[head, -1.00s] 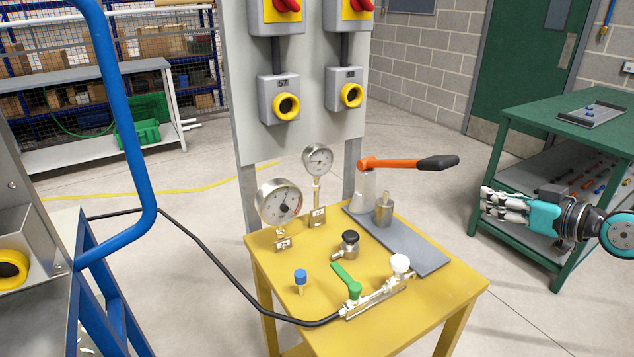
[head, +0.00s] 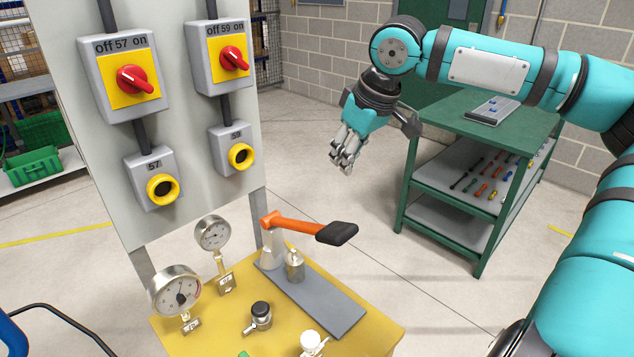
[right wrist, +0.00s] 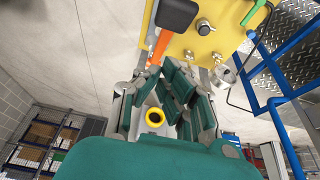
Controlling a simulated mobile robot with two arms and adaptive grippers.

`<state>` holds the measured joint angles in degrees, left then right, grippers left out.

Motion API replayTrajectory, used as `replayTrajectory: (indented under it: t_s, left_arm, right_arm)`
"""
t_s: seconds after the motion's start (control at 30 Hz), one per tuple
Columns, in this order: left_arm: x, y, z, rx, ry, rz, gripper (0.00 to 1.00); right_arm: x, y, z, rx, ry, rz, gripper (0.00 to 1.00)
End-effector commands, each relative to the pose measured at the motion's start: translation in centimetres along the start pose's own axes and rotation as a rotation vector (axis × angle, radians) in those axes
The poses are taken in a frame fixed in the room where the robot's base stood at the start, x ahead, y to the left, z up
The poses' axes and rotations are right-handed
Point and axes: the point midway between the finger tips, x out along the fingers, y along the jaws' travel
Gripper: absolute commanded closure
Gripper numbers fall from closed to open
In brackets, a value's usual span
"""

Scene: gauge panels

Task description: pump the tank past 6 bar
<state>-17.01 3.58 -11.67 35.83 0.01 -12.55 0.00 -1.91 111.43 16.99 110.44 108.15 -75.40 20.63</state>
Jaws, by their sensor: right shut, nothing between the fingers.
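The hand pump (head: 270,250) stands on a grey plate on the yellow table. Its orange lever (head: 292,223) with a black grip (head: 337,234) points right and slightly down. Two round gauges stand to its left: a larger one (head: 177,288) and a smaller one (head: 213,233); their readings are too small to tell. A black-knobbed valve (head: 260,315) and a white-knobbed valve (head: 311,342) are in front. My right gripper (head: 345,165) is shut and empty, above and beyond the black grip, apart from it. The right wrist view also shows the grip (right wrist: 178,16). My left gripper is out of view.
A grey panel (head: 175,150) with red switches (head: 135,80) and yellow-ringed sockets (head: 163,188) rises behind the yellow table (head: 370,335). A green shelf table (head: 450,125) with small tools stands at the right. Open floor lies between the tables.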

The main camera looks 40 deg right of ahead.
Motion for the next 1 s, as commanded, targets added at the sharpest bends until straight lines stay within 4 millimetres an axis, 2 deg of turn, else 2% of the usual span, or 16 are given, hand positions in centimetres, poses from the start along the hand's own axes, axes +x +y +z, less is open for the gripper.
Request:
replayTrajectory:
  t_s: [0.2, 0.47, 0.57, 0.9, 1.0]
  left_arm:
    - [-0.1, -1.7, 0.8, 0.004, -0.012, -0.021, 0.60]
    - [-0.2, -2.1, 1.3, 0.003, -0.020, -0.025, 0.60]
    - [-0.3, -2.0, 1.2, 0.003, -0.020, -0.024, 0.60]
    - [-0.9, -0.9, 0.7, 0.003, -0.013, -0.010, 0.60]
    - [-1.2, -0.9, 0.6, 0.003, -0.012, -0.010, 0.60]
  right_arm:
    - [-0.2, 0.1, 0.2, 0.007, -0.010, 0.008, 1.00]
    - [0.5, 0.1, 0.2, 0.006, -0.011, 0.006, 1.00]
    - [1.8, 0.1, 0.2, 0.006, -0.013, 0.005, 1.00]
    - [8.8, 0.1, 0.3, 0.005, -0.015, 0.007, 1.00]
    - [10.3, 0.1, 0.6, 0.005, -0.012, 0.004, 1.00]
